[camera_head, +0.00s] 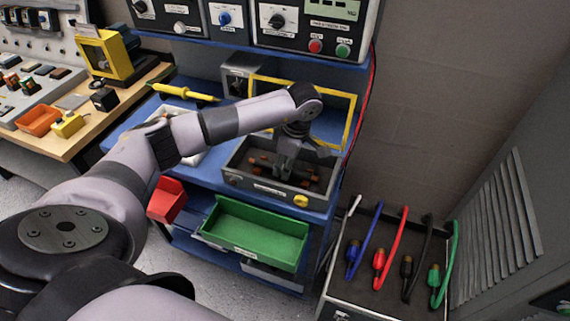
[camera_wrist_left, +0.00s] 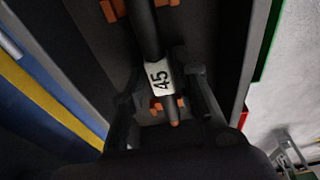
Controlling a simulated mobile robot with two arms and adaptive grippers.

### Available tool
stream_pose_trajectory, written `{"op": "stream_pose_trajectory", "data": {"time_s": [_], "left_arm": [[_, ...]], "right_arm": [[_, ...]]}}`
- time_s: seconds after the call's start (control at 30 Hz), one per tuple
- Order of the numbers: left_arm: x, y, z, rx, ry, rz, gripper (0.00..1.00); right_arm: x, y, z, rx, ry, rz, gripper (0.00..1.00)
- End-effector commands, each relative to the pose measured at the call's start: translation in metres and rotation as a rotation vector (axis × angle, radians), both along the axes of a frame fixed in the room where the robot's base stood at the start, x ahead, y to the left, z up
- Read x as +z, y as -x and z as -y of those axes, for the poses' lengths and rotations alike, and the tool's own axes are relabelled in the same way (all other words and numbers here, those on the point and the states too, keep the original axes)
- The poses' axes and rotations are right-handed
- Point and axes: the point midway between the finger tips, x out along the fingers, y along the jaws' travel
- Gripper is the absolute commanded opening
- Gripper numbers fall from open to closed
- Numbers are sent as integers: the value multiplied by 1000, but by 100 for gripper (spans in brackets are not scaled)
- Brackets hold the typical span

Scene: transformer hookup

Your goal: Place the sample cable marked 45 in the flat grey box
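The flat grey box (camera_head: 282,194) is an open, shallow dark tray with orange pieces inside, on the blue bench. My left gripper (camera_head: 296,163) reaches down into it from above. In the left wrist view a dark cable (camera_wrist_left: 150,38) with a white tag (camera_wrist_left: 159,77) marked 45 runs between the fingers of the left gripper (camera_wrist_left: 165,104). The fingers are spread, with gaps visible beside the cable. The cable lies over the box floor by the orange pieces; whether it touches them is hard to tell. My right gripper is out of view.
A yellow frame (camera_head: 349,121) stands behind the box. A green drawer (camera_head: 255,237) and a red bin (camera_head: 166,200) are below. Blue, red, black and green cables hang over a grey cabinet (camera_head: 350,285) at right. Instruments (camera_head: 312,25) stand on the shelf above.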

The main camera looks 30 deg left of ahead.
Motion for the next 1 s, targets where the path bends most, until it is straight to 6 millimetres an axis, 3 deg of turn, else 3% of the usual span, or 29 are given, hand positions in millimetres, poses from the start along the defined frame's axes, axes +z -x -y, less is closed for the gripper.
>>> {"op": "stream_pose_trajectory", "data": {"time_s": [0.1, 0.53, 1.0], "left_arm": [[0, 0, 0, 0, 0, 0, 38], [9, -1, 1, 0, 1, 2, 38], [100, -5, 19, -1, 0, 4, 38]], "right_arm": [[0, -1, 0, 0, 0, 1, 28], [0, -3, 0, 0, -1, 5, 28], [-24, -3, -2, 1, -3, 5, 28]]}}
